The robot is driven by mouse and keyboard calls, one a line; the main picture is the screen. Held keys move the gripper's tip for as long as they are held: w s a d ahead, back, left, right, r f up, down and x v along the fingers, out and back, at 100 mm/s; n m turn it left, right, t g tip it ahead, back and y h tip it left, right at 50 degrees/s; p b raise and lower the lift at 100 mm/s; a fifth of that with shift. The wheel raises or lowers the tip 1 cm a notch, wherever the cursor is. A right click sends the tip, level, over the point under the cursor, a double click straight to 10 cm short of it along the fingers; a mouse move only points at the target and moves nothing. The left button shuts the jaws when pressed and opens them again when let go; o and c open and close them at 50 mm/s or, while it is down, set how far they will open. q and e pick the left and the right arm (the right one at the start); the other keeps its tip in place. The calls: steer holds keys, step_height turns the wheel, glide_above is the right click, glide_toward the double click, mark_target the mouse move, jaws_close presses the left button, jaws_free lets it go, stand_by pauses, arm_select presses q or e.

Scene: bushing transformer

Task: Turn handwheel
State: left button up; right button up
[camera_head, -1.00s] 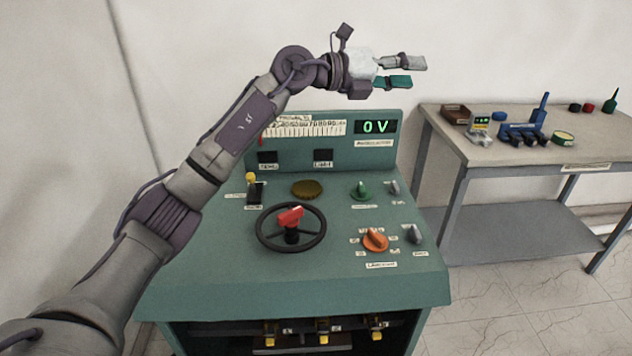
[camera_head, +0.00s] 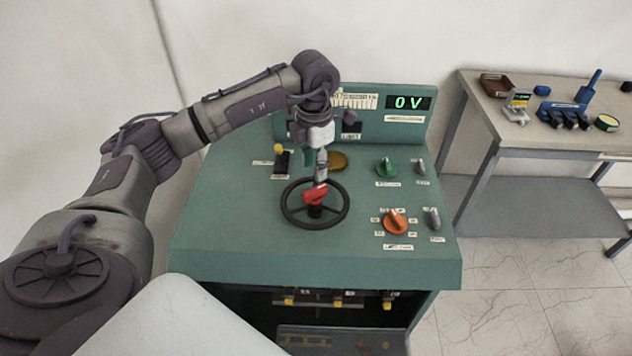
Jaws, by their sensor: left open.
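The handwheel (camera_head: 341,214) is a black ring with a red piece (camera_head: 316,194) at its hub, lying on the sloping top of the green console (camera_head: 225,235). My left gripper (camera_head: 315,170) points down over the far side of the handwheel, just behind the red piece. Its fingers are open, one dark green and one grey. I cannot tell whether a fingertip touches the wheel or the red piece. My right gripper is not in view.
The display (camera_head: 409,103) reads 0 V. An orange knob (camera_head: 395,221), a green knob (camera_head: 384,166) and grey switches sit right of the wheel. A yellow-tipped lever (camera_head: 279,149) is at left. A side table (camera_head: 560,138) with tools stands at right.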

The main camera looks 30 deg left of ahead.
mark_target(315, 189)
arm_select(q)
step_height(315, 189, down, 8)
steer(key=shift+r+p, duration=0.15)
steer(key=shift+p, duration=0.85)
jaws_close()
steer(key=shift+w, duration=0.1)
